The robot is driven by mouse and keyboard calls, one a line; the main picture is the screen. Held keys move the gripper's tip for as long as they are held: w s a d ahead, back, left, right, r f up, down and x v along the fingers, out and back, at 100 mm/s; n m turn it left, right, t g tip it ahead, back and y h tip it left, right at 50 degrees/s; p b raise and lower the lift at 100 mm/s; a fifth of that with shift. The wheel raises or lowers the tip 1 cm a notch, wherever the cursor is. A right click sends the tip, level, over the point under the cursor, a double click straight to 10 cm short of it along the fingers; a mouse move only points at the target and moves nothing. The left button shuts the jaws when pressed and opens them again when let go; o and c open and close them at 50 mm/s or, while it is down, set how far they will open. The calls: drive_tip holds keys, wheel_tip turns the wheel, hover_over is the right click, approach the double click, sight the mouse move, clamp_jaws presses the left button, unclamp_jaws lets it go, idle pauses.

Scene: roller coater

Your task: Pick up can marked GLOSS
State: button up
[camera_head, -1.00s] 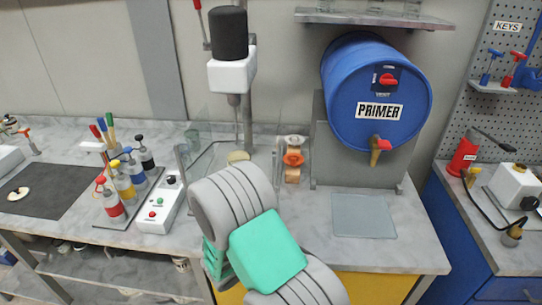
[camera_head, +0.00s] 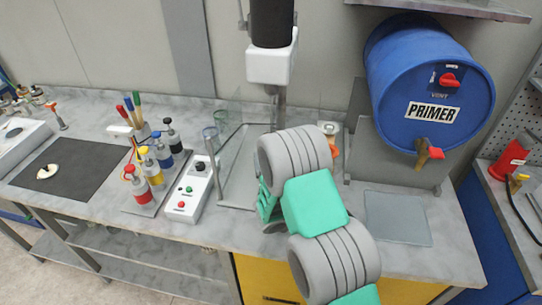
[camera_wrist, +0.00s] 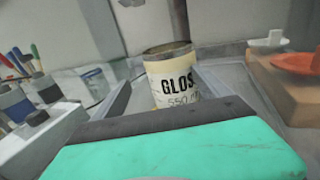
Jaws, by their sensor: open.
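The can marked GLOSS (camera_wrist: 170,70) stands upright in the wrist view, a cream-coloured tin with a dark metal rim. Its label reads "GLOS" and "550", with the last letters cut off at its right side. My gripper (camera_wrist: 160,85) is open and empty, with one grey finger to the left of the can and one to the right. I cannot tell how deep the can sits between the fingers. In the head view my own arm covers the can and the fingers.
Bottles with coloured caps (camera_head: 147,168) and a white button box (camera_head: 188,190) stand left of the arm. A glass beaker (camera_head: 210,138) stands behind. The blue PRIMER drum (camera_head: 430,80) is at right. An orange-topped item (camera_wrist: 295,63) sits right of the can.

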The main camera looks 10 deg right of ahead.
drive_tip(key=shift+o, duration=1)
drive_tip(key=w+p, duration=0.3)
drive_tip(key=shift+w+d+r, duration=0.15)
drive_tip(key=shift+w+r, duration=0.1)
drive_tip(key=shift+r, duration=0.05)
drive_tip(key=shift+w+f, duration=0.15)
drive_tip(key=shift+f, duration=0.05)
drive_tip(key=shift+c, duration=0.6)
clamp_jaws()
drive_tip(key=shift+r, duration=0.15)
